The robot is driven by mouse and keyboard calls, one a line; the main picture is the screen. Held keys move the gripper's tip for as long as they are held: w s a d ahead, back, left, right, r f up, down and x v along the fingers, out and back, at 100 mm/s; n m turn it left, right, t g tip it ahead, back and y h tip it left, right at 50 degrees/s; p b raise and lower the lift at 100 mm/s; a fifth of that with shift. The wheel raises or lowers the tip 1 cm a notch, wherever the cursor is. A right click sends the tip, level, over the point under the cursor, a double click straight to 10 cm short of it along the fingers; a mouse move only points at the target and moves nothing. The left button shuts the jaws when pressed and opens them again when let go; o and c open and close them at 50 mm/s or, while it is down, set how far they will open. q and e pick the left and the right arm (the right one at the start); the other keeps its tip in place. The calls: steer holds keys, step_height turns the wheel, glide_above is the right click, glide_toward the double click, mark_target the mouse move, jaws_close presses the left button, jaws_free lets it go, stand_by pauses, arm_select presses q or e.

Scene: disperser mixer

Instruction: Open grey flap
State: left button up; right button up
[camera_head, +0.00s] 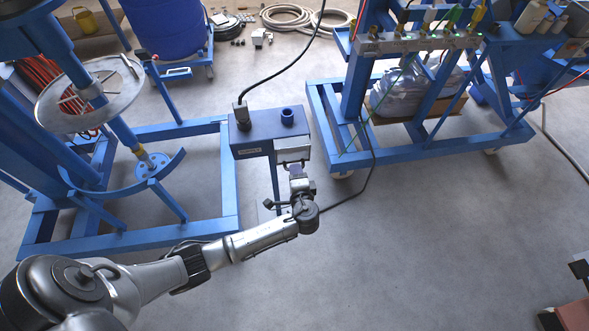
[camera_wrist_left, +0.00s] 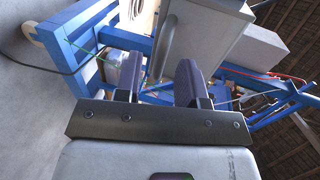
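The grey flap (camera_head: 293,150) shows in the head view as a small pale grey piece at the front right of a blue box (camera_head: 262,128). My left gripper (camera_head: 297,170) is close in front of it. In the left wrist view a large grey panel (camera_wrist_left: 205,38), perhaps the flap, lies beyond the fingers. I cannot tell whether a finger touches the panel, or how far the flap stands open. My right gripper is not recognisable in either view.
A blue frame with a round disc (camera_head: 90,95) stands left, and a blue wheeled rack (camera_head: 340,110) right. The grey floor (camera_head: 400,240) is open in front.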

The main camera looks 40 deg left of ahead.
mark_target(293, 156)
arm_select(q)
steer(key=shift+x, duration=1.4)
jaws_close()
